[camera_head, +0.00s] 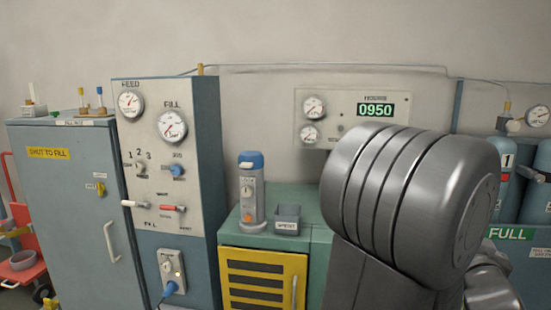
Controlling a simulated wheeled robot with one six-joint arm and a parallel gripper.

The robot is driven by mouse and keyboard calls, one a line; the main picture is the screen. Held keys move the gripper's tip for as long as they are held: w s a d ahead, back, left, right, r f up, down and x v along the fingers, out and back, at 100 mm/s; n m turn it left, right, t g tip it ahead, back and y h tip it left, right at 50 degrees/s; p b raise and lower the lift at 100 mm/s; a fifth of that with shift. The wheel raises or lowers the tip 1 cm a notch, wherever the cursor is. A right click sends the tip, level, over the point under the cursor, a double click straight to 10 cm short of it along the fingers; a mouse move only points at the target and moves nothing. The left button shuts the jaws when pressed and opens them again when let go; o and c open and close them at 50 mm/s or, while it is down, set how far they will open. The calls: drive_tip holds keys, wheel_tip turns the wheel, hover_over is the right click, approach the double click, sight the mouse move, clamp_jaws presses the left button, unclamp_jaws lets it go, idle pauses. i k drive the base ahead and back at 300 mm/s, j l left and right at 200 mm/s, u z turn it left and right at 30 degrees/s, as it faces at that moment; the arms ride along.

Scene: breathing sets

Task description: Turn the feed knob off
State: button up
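A grey fill panel (152,225) stands left of centre. It bears a gauge labelled FEED (130,103) at its upper left and a FILL gauge (172,126) to the right of it. Below are a selector knob (141,167) marked 1, 2, 3 and a blue knob (177,171). A white lever (134,204) and a red-tipped lever (173,208) sit lower down. No knob's label clearly reads feed, and the knob settings are too small to tell. My large grey arm link covers the right of the view; my gripper is not seen.
A blue-grey cabinet (68,235) with a SHUT TO FILL label stands left of the panel. A green bench (235,240) with a yellow door (262,262) stands right of it, bearing a blue-topped device (250,190) and a small grey bin (287,220). Cylinders (535,190) stand far right.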

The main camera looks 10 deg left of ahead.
sight(139, 167)
drive_tip(key=j, duration=0.55)
drive_tip(key=i+j+u, duration=0.1)
drive_tip(key=j, duration=0.45)
drive_tip(key=i+j, duration=0.1)
drive_tip(key=j, duration=0.5)
drive_tip(key=i+j+u, duration=0.1)
drive_tip(key=j, duration=0.45)
drive_tip(key=i+j, duration=0.1)
drive_tip(key=j, duration=0.45)
drive_tip(key=i+j+u, duration=0.1)
drive_tip(key=j, duration=0.45)
drive_tip(key=i+j, duration=0.1)
drive_tip(key=j, duration=0.45)
drive_tip(key=i+j+u, duration=0.1)
drive_tip(key=j, duration=0.45)
